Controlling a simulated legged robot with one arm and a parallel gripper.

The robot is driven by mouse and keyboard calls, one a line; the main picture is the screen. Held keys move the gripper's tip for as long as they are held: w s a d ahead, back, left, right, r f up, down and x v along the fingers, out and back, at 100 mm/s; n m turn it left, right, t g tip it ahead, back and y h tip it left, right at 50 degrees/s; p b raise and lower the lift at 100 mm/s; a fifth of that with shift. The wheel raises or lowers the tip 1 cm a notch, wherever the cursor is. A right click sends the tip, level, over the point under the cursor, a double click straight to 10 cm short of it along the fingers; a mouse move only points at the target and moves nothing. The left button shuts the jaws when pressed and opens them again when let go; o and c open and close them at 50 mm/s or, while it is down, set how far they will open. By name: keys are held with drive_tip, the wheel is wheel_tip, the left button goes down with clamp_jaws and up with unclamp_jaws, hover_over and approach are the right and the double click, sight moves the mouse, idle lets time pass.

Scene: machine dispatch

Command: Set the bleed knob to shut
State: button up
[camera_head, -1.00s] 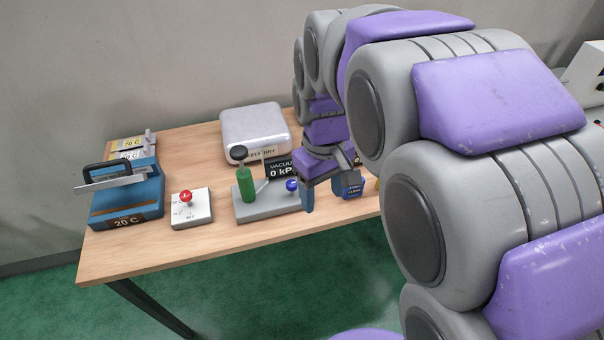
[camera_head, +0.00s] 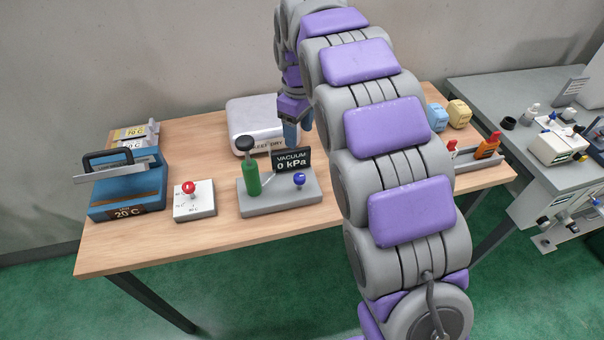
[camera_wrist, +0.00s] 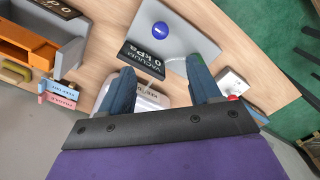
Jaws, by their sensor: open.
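A blue round knob (camera_head: 299,179), perhaps the bleed knob, stands on the grey base (camera_head: 262,206) of the vacuum unit. It also shows in the wrist view (camera_wrist: 160,29). A green cylinder (camera_head: 252,178) with a black top stands on the same base, beside a black sign (camera_head: 292,160) reading "VACUUM 0 kPa". My gripper (camera_head: 298,127) is open and empty, behind the sign and beside the white box. In the wrist view my gripper (camera_wrist: 161,66) has its fingers apart, with the knob beyond the fingertips. Any marks at the knob are too small to read.
A red knob (camera_head: 188,187) on a white base and a blue unit (camera_head: 128,193) marked "20 C" stand left. A white "KEEP DRY" box (camera_head: 262,112) is behind. Yellow and blue blocks (camera_head: 458,113) stand right. The table front (camera_head: 240,228) is clear.

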sight(299, 176)
wheel_tip(299, 176, down, 16)
drive_tip(key=b, duration=0.3)
drive_tip(key=shift+f+b, duration=0.15)
drive_tip(key=shift+b, duration=0.25)
drive_tip(key=shift+c, duration=0.4)
drive_tip(key=c, duration=1)
drive_tip(key=shift+o, duration=0.2)
